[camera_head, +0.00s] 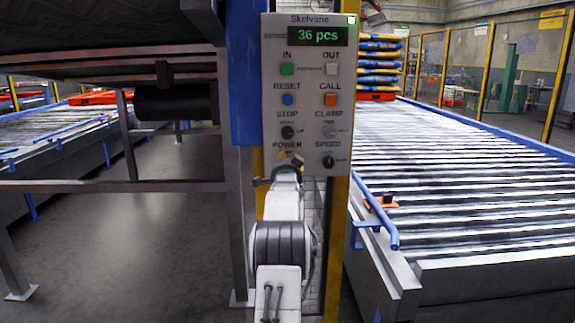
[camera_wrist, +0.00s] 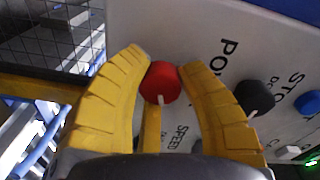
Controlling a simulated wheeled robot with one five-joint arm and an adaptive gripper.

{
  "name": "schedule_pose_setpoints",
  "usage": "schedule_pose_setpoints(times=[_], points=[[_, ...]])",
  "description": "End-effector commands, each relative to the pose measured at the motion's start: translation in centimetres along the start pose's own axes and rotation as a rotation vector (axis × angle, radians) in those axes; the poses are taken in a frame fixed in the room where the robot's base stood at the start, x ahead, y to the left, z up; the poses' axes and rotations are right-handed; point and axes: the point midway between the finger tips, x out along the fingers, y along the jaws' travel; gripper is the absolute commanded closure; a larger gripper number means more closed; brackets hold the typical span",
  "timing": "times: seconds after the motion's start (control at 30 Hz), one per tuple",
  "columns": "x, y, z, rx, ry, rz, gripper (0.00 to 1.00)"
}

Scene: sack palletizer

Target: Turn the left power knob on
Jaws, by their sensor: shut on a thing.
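A grey control panel (camera_head: 308,105) stands upright straight ahead, with a green display reading 36 pcs. The power knob is the round red knob (camera_wrist: 162,88) in the wrist view, with a white pointer mark towards the bottom of the picture. In the head view my gripper (camera_head: 285,160) hides most of it, below the POWER label. My gripper's yellow fingers (camera_wrist: 166,64) are shut on the red knob, one on each side. Its exact turn setting is hard to tell.
The black stop knob (camera_head: 288,132) is just above the power knob, and the speed knob (camera_head: 328,162) is to its right. A clamp knob (camera_head: 329,131) and several buttons share the panel. A roller conveyor (camera_head: 460,190) lies right; a metal frame (camera_head: 110,186) stands left.

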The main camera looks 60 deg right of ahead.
Motion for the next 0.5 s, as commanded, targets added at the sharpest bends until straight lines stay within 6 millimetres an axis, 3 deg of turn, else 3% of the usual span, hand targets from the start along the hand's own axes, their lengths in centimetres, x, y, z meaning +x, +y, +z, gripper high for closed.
schedule_pose_setpoints(times=[0.5], points=[[0.01,-0.16,0.20,0.283,-0.008,0.014,0.98]])
